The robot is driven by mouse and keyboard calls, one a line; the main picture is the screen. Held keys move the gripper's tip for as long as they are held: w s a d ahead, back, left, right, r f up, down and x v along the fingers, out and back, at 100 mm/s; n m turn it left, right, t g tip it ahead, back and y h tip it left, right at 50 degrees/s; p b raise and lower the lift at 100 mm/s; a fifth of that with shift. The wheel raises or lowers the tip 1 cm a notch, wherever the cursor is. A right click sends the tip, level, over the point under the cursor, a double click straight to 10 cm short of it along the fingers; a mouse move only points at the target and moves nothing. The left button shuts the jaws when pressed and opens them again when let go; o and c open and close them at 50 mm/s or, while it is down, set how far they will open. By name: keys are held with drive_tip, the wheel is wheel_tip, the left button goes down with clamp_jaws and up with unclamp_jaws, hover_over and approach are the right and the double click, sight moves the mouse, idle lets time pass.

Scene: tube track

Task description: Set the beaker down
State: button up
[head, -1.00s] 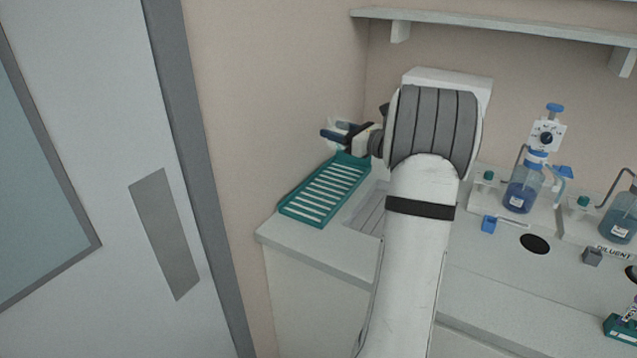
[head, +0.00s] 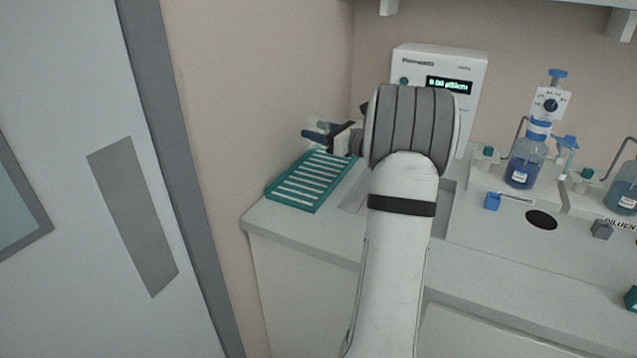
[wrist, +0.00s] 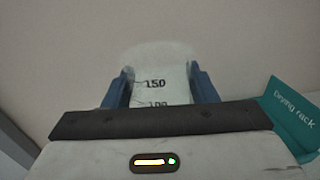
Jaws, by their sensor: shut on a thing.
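My gripper (head: 326,134) is shut on the beaker, with a blue finger on each side of it. In the wrist view, the beaker (wrist: 160,72) is pale and clear with dark marks reading 150 and 100, between the fingers (wrist: 160,88). In the head view, only a small pale part of the beaker shows, at the left end of the gripper. The gripper is near the back end of the teal drying rack (head: 275,195). Whether the beaker touches the rack cannot be told. The rack's label side (wrist: 293,112) shows at the right of the wrist view.
A wall stands close left of the rack. A recessed basin (head: 352,200) lies right of it. A white device with a lit display (head: 450,86) stands behind my arm. Blue-liquid bottles (head: 524,165) stand on the counter (head: 300,237) to the right.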

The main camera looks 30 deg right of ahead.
sight(319, 183)
wheel_tip(319, 183, down, 11)
drive_tip(key=shift+f+b, duration=0.15)
drive_tip(key=shift+b, duration=0.45)
drive_tip(key=shift+s+f, duration=0.1)
drive_tip(key=o, duration=1)
